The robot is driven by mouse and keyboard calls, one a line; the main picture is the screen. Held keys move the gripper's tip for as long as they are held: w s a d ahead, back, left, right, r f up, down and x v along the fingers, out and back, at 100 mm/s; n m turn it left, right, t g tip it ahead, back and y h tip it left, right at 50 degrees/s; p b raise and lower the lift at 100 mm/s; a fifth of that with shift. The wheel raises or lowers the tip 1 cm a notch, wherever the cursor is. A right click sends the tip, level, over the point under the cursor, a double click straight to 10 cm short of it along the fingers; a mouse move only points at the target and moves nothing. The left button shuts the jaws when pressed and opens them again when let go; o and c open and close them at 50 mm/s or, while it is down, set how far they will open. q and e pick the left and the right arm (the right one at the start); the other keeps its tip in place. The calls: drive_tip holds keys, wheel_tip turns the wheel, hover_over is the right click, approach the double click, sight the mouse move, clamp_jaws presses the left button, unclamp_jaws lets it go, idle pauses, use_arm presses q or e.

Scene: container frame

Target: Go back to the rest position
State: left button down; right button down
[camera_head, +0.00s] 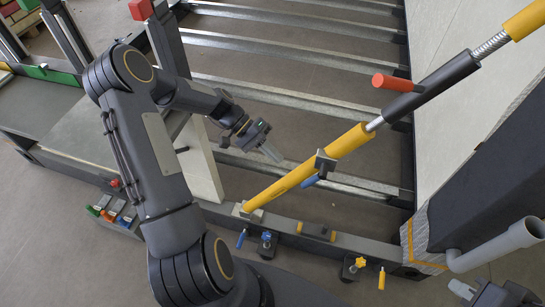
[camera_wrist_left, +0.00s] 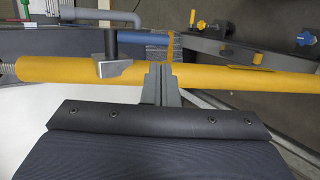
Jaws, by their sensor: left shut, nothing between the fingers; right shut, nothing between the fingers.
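My left arm comes in from the left in the head view, and its gripper (camera_head: 268,152) hangs over the slatted frame, left of a slanted yellow brace (camera_head: 345,141). Its fingers look closed and hold nothing. In the left wrist view the closed fingertips (camera_wrist_left: 160,75) overlap the yellow brace (camera_wrist_left: 235,80) in the picture; I cannot tell the depth gap between them. My right gripper (camera_head: 464,289) is at the bottom right edge of the head view, partly cut off, with its fingers together and nothing seen in them.
The brace has a red handle (camera_head: 391,82) and a blue handle (camera_head: 310,181). Metal crossbars (camera_head: 290,57) span the frame. A dark front rail (camera_head: 345,240) carries clamps. A dark post (camera_head: 490,190) and a grey pipe (camera_head: 495,246) stand at right. Colored blocks (camera_head: 110,213) lie at lower left.

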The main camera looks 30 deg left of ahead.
use_arm(q)
drive_tip(key=shift+a+r, duration=0.25)
drive_tip(key=shift+a, duration=0.15)
use_arm(e)
drive_tip(key=shift+a+r, duration=0.1)
drive_tip(key=shift+a, duration=0.25)
